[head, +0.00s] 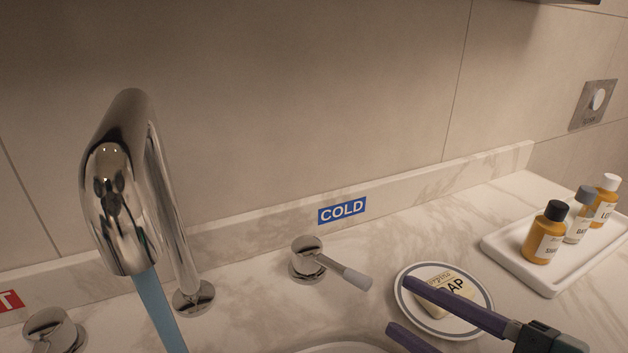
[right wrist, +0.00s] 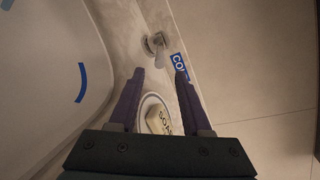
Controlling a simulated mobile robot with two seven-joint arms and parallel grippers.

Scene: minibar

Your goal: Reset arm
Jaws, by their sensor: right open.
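My right gripper (head: 408,305) comes in from the lower right of the head view. Its two purple fingers are spread apart with nothing between them. One finger crosses in front of the soap dish and the other is near the sink's edge. In the right wrist view the open fingers (right wrist: 160,75) point toward the cold tap handle (right wrist: 157,44). That handle (head: 340,272) also shows in the head view, apart from the fingers. My left gripper does not show.
A chrome faucet (head: 125,190) runs blue water at left. A soap bar (head: 437,297) lies on a round dish (head: 484,294). A white tray (head: 552,283) with small bottles stands at right. A COLD label (head: 342,210) marks the backsplash.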

